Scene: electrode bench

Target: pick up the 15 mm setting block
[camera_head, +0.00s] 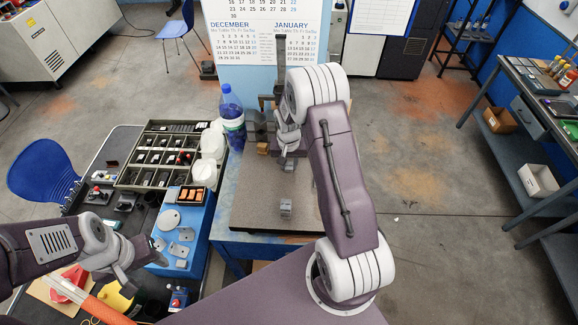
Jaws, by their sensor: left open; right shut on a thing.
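A small grey block (286,207) stands on the speckled grey plate (262,215). No size mark can be read on it. My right gripper (289,155) is above the far part of the plate, beyond this block and apart from it. It is shut on a small grey piece (289,165), mostly hidden by the fingers; I cannot tell whether this is the 15 mm setting block. My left gripper (152,254) is open at the lower left, beside the blue tray.
A dark upright stand (280,65) rises behind the plate. A blue-capped bottle (232,118), white tubs (205,172) and a compartment tray (125,180) stand to the left. A blue tray (203,220) holds grey plates. The plate's near part is mostly clear.

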